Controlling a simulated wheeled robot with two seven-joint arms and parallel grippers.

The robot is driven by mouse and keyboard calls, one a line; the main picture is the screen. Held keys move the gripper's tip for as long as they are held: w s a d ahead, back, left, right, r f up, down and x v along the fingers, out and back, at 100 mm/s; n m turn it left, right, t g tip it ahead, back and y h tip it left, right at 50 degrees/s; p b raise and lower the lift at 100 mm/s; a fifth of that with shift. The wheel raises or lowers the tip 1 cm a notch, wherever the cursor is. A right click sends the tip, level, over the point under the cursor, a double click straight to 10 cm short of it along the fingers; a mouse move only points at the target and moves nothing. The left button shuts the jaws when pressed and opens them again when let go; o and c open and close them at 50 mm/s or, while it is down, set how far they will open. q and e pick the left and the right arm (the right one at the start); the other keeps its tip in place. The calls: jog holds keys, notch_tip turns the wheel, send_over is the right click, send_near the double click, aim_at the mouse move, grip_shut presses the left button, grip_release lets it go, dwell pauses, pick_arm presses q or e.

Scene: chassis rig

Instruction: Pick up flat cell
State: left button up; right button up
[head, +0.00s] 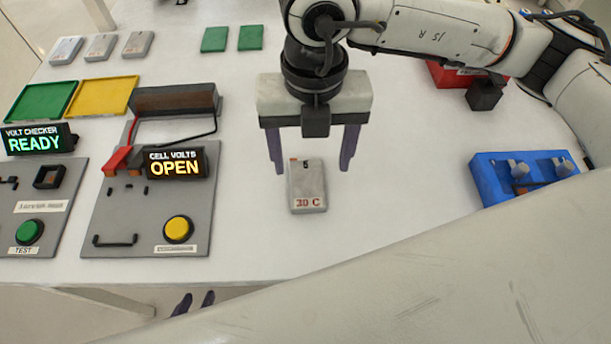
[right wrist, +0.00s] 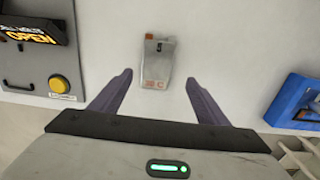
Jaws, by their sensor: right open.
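A grey flat cell (head: 307,187) marked "30 C" in red lies on the white table near the middle of the head view. It has a small orange-red mark at its far end. My right gripper (head: 312,168) is open above it, with its purple fingers on either side of the cell's far end and apart from it. In the right wrist view the cell (right wrist: 157,62) lies beyond the gap between the open fingertips (right wrist: 158,80). My left gripper (head: 195,302) shows only its two purple fingertips, slightly apart, below the table's front edge.
A cell-volts rig (head: 135,218) reading "OPEN" and a volt checker (head: 38,205) reading "READY" stand left. Green (head: 42,102) and yellow (head: 102,97) trays lie behind. Three grey cells (head: 102,46) lie back left. A blue holder (head: 492,180) is right. Table around the cell is clear.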

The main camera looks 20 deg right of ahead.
aim_at(307, 183)
jog(key=shift+w+a+f+p, duration=0.15)
jog(key=shift+f+p, duration=0.15)
jog(key=shift+f, duration=1.3)
jog(key=shift+w+a+f+p, duration=0.15)
jog(key=shift+f+p, duration=0.1)
jog(key=shift+f, duration=1.3)
jog(key=shift+s, duration=0.1)
jog(key=c, duration=1.3)
